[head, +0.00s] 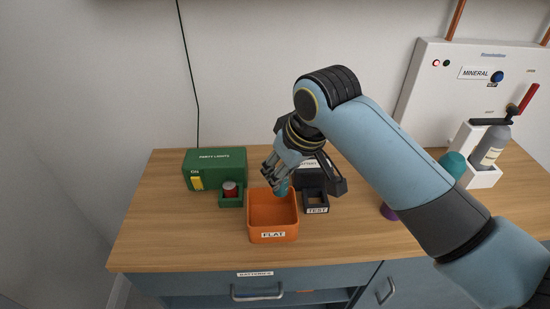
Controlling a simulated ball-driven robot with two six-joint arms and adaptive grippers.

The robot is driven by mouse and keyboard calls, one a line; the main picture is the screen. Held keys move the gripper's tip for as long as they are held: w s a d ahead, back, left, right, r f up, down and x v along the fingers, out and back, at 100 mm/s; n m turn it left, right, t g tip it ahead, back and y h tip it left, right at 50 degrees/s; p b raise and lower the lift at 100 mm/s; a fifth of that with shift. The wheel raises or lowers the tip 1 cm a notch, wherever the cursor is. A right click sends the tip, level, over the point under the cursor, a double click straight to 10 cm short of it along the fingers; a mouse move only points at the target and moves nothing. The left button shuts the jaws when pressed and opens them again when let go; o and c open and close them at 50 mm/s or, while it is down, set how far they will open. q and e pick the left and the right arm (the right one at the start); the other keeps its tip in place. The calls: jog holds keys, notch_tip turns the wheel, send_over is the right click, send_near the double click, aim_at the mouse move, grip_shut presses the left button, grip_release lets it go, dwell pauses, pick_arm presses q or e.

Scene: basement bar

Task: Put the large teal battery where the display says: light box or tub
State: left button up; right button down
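The large teal battery (282,190) shows as a small patch of teal at the fingertips of my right gripper (274,180). The gripper appears shut on it, above the back right of the orange tub (272,235), labelled FLAT. The rest of the battery is hidden by the fingers. The green light box (215,168), marked PARTY LIGHTS and ON, stands left of the tub. A red battery (229,188) sits in its front holder. The dark tester (316,203), labelled TEST, is right of the tub; my gripper covers most of its display. My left gripper is out of view.
A white machine (450,75) marked MINERAL stands at the right, with a grey bottle (490,148) and a teal cylinder (455,163). A purple item (388,212) is partly behind my arm. The wooden top (160,230) is clear at front left.

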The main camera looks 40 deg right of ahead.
aim_at(282, 188)
notch_tip(282, 188, down, 4)
jog(key=shift+w+r, duration=0.1)
jog(key=shift+r, duration=0.15)
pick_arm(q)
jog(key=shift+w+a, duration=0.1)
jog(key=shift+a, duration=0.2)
pick_arm(e)
jog(key=shift+f, duration=0.75)
jog(key=c, duration=0.9)
grip_release()
jog(key=v, duration=1.2)
jog(key=shift+a, duration=0.1)
